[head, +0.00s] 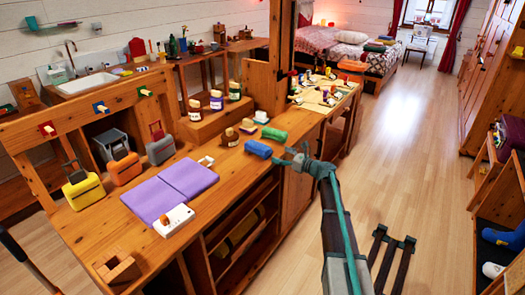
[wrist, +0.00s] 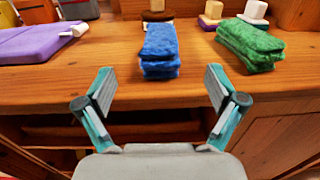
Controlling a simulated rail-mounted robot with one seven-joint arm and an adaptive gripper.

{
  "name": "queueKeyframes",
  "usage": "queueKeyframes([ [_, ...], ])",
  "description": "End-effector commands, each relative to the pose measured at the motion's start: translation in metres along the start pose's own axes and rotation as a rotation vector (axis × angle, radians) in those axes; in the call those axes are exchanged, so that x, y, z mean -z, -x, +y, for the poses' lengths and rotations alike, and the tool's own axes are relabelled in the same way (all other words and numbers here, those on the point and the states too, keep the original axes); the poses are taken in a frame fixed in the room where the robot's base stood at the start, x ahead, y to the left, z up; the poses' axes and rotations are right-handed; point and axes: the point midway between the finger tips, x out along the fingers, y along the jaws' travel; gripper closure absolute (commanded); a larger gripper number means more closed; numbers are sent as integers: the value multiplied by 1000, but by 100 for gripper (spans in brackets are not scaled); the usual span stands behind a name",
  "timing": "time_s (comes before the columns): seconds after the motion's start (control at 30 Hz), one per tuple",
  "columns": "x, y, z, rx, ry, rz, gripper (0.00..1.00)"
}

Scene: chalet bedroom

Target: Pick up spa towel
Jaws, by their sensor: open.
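A blue folded towel (head: 258,149) lies on the wooden counter (head: 140,245) near its front edge. It also shows in the wrist view (wrist: 160,50), straight ahead between my fingers. A green folded towel (head: 274,134) lies just behind it, and in the wrist view (wrist: 250,44) it is to its right. I cannot tell which one is the spa towel. My gripper (head: 296,160) is open and empty, just off the counter's front edge and close to the blue towel. In the wrist view my gripper (wrist: 159,80) has its two fingers spread, apart from both towels.
A purple folded mat (head: 172,190) and a white box (head: 174,220) lie left on the counter. A wooden post (head: 281,50) rises behind the green towel. Open floor (head: 410,150) is to the right.

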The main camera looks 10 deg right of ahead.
Motion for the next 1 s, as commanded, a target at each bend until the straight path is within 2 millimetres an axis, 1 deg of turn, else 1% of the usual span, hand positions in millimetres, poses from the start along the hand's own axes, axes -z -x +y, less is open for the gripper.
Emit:
queueKeyframes([
  [0.2, -1, -32, 0, -2, 1, 1, 6],
  [0.3, 0, -44, 0, -2, 1, 2, 6],
  [0.57, -1, -60, 1, -2, 3, 3, 6],
  [0.83, -1, -96, 1, -2, 3, 3, 6],
  [0.9, 0, -100, 1, -2, 3, 3, 6],
  [1.0, 0, -101, 2, -2, 3, 3, 6],
])
